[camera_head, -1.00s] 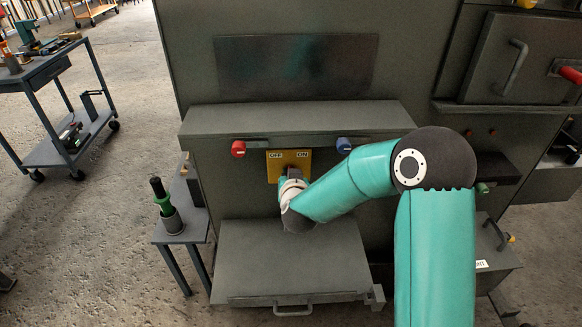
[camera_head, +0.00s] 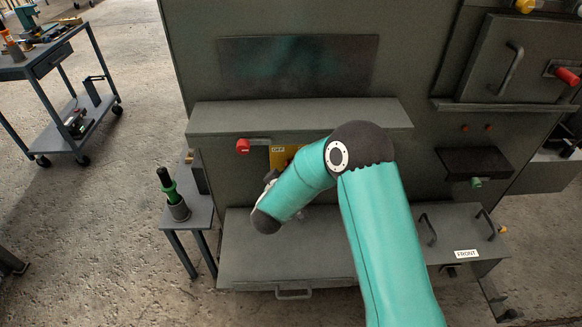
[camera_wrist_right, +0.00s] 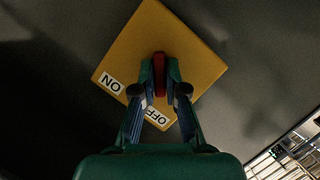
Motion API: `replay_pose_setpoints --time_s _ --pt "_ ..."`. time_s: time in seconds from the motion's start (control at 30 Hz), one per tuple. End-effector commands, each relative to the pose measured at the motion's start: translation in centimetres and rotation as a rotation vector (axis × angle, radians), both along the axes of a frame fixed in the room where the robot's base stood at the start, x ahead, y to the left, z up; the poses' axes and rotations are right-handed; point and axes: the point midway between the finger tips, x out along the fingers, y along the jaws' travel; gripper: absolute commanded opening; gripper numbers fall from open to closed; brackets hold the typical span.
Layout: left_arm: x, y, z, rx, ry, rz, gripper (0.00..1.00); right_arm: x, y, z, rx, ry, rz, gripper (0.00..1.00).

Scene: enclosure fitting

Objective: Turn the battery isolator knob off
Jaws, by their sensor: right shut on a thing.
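The isolator knob (camera_wrist_right: 159,70) is a red bar on a yellow plate (camera_wrist_right: 203,64), seen in the right wrist view. My right gripper (camera_wrist_right: 160,80) is shut on it, one finger on each side. The plate looks tilted in this view. The knob's lower end points toward the OFF label (camera_wrist_right: 158,119), which a finger partly covers; the ON label (camera_wrist_right: 112,83) lies to the left. In the head view, the yellow plate (camera_head: 277,161) shows with its OFF corner, while my right arm hides the ON side and the knob. My left gripper is not in view.
A red-ended fitting (camera_head: 243,146) sticks out left of the plate under an overhanging ledge (camera_head: 300,116). A grey shelf (camera_head: 285,262) juts out below. A side stand (camera_head: 201,212) holds a green-handled tool (camera_head: 168,187). A cart (camera_head: 84,133) stands far left.

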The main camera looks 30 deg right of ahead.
Motion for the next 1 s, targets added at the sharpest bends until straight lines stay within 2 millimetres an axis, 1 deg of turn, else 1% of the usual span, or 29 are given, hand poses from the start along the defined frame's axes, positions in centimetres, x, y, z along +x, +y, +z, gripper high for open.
replay_pose_setpoints --time_s 0.03,0.3,0.67,0.7,0.83,1.0 --pt "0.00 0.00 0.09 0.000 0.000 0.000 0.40 -0.12 0.23 -0.42 -0.011 0.021 0.004 0.00" --pt "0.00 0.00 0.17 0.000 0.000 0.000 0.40 -0.12 0.25 -0.51 -0.057 0.050 0.005 0.00" --pt "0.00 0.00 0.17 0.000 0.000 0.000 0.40 -0.12 0.29 -0.56 -0.060 0.053 0.007 0.00" --pt "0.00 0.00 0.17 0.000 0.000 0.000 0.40 -0.12 0.29 -0.56 -0.058 0.053 0.007 0.15" --pt "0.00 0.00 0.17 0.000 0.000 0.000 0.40 -0.08 0.25 -0.46 -0.060 0.049 0.006 0.36" --pt "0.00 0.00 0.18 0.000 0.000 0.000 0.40 -0.03 0.17 -0.28 -0.061 0.045 0.004 0.36"
